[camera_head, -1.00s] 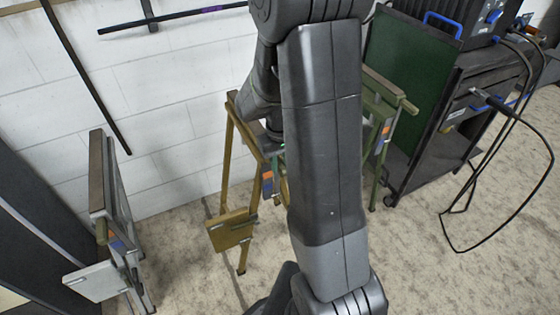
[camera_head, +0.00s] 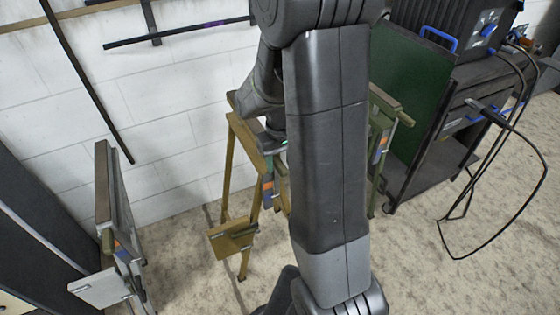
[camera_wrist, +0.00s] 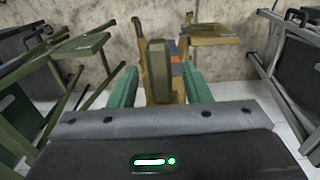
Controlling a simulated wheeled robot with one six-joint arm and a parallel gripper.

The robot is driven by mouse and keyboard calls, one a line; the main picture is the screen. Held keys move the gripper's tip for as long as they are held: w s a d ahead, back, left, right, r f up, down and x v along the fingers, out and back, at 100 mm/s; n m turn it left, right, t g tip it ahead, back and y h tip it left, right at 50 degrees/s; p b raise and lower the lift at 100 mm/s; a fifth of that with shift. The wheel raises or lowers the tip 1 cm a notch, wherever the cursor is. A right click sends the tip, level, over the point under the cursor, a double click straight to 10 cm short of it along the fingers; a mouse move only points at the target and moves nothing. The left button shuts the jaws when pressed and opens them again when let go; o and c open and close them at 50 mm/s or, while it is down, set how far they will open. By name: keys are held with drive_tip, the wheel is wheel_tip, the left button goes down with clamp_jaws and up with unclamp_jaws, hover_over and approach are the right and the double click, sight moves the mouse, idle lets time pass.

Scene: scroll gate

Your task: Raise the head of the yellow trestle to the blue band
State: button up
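The yellow trestle (camera_head: 228,165) stands near the wall, left of centre in the head view. My dark arm covers its right part. A strip with blue and orange marks shows on its near post; blue (camera_wrist: 177,70) and orange (camera_wrist: 174,47) patches also show in the wrist view. The trestle's end bar (camera_wrist: 160,72) points at the wrist camera. My gripper (camera_wrist: 160,86) has its green fingers on either side of this bar, with a visible gap on each side. In the head view, my gripper is mostly hidden. Whether the head is level with the blue band cannot be told.
A white trestle (camera_head: 112,205) stands at the left and a green trestle (camera_head: 384,125) at the right, partly behind my arm. A black cart (camera_head: 440,140) with hanging cables (camera_head: 440,230) is further right. Bare floor (camera_head: 190,270) lies in front.

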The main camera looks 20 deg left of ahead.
wheel_tip(320, 180, up, 14)
drive_tip(key=p, duration=0.1)
drive_tip(key=shift+f, duration=0.15)
idle(0.5)
idle(0.3)
wheel_tip(320, 180, down, 15)
drive_tip(key=shift+r+b, duration=0.1)
drive_tip(key=shift+b, duration=0.8)
